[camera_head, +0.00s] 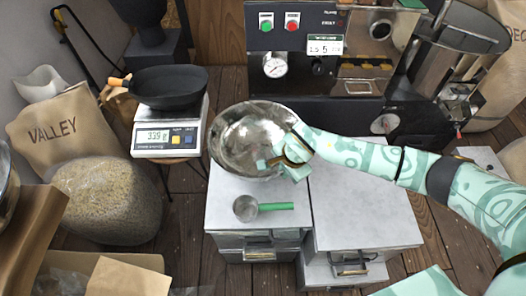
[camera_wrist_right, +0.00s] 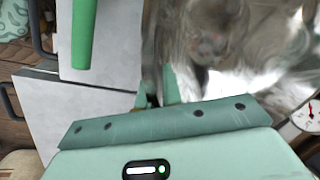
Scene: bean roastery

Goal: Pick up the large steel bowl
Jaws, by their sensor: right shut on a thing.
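The large steel bowl (camera_head: 240,135) is a wide, shiny round bowl over the back of the left grey cabinet. It looks slightly tilted, and I cannot tell whether it touches the cabinet top. My right gripper (camera_head: 283,160) is shut on the bowl's right rim. In the right wrist view the bowl (camera_wrist_right: 235,50) fills the upper right, and the gripper (camera_wrist_right: 158,98) meets its edge; the fingertips are mostly hidden. My left gripper is not in view.
A small steel scoop with a green handle (camera_head: 275,207) lies on the left cabinet top (camera_head: 222,212). A scale (camera_head: 165,138) carrying a black pan (camera_head: 170,85) stands left of the bowl. The roasting machine (camera_head: 320,60) stands behind. The right cabinet top (camera_head: 360,215) is clear.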

